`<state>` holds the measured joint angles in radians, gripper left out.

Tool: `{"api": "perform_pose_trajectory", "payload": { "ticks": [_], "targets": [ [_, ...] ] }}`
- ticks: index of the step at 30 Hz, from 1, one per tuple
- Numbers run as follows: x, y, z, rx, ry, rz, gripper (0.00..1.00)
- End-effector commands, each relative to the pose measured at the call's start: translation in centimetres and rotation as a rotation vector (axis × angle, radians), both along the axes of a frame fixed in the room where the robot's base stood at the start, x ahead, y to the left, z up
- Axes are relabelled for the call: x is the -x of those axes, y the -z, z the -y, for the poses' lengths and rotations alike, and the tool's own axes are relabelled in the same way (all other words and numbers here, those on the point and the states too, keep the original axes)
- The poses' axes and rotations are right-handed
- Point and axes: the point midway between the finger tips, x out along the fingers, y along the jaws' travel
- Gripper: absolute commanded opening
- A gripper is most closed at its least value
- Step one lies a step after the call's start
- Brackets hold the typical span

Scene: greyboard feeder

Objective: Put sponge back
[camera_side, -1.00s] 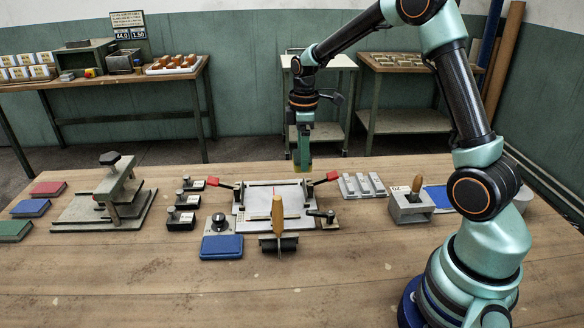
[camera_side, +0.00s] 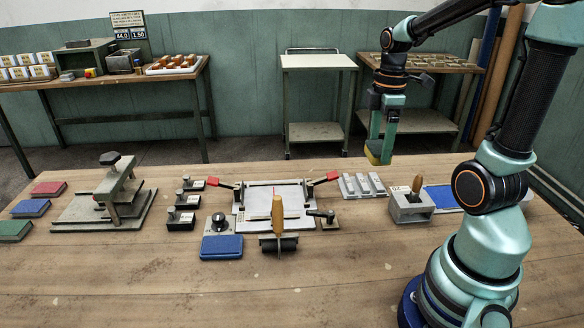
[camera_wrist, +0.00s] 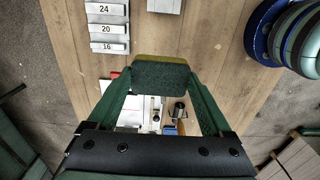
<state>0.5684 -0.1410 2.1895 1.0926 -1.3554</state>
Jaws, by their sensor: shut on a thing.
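The sponge (camera_side: 374,156) is yellow with a dark green face. It also shows in the camera_wrist view (camera_wrist: 160,76), spanning the gap between the fingers. My gripper (camera_side: 382,148) is shut on it and holds it in the air, pointing down. In the camera_side picture it hangs above the back edge of the table, behind the grey block (camera_side: 411,207) with a wooden-handled tool. A blue flat piece (camera_side: 441,197) lies right of that block, partly hidden by my arm.
Grey stepped blocks (camera_side: 362,186) with numbers stand left of the grey block. A plate with red-handled clamps (camera_side: 277,203) holds the table's middle, with a wooden-handled roller (camera_side: 278,243) before it. A blue pad (camera_side: 221,246) lies front left. The front of the table is clear.

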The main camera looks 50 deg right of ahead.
Motion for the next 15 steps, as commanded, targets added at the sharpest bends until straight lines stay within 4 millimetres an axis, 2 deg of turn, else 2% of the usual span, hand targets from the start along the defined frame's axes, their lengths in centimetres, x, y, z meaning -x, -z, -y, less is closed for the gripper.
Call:
{"api": "perform_pose_trajectory", "payload": {
  "ticks": [1,9,15],
  "targets": [
    [0.1,1.4,-0.1,-0.004,0.000,-0.007,0.40],
    [0.1,8.0,-0.1,-0.006,0.000,-0.008,0.40],
    [0.1,12.2,-0.1,-0.004,0.000,-0.006,0.40]
  ]
}}
